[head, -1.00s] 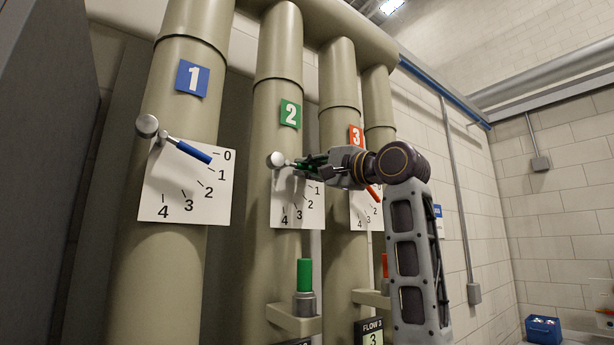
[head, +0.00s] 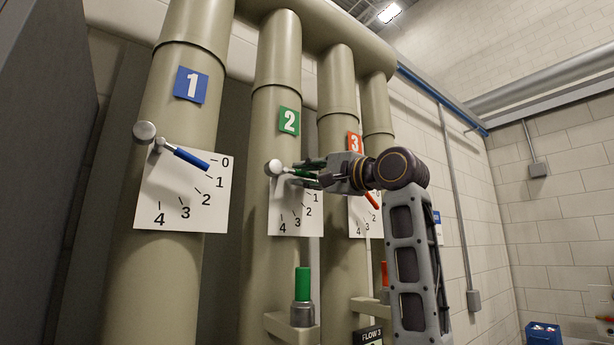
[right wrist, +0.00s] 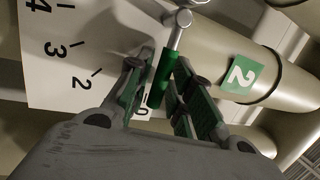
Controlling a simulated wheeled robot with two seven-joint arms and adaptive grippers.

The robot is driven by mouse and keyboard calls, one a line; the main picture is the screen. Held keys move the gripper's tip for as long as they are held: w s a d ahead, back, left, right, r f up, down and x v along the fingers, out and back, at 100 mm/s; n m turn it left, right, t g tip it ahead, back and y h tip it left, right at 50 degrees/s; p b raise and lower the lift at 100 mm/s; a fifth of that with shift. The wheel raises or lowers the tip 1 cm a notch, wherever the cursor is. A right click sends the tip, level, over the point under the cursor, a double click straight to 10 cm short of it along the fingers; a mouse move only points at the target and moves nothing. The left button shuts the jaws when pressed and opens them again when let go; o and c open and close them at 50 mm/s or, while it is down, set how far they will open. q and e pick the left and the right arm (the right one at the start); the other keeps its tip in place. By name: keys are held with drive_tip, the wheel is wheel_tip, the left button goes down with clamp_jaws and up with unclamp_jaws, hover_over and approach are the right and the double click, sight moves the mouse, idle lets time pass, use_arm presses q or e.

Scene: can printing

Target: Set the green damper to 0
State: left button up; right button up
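The green damper's lever has a green handle (head: 303,173) on a silver pivot (head: 273,168), on the pipe under the green 2 label (head: 289,121). The handle points right and slightly down across its white dial (head: 284,215). My right gripper (head: 308,173) is open, one finger above the handle and one below. In the right wrist view the green handle (right wrist: 162,78) lies between the spread fingers with gaps showing. Its tip is beside the 0 mark (right wrist: 143,112), which is partly covered. In the head view the gripper hides the 0. My left gripper is not in view.
A blue lever (head: 187,156) on pipe 1 stands to the left, pointing between 0 and 1. A red lever (head: 372,200) on pipe 3 sits close below my right gripper. A green-topped flow gauge (head: 302,285) stands below the dial. A blue crate (head: 542,333) is far right.

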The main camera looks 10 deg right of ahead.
drive_tip(key=v, duration=1.2)
idle(0.6)
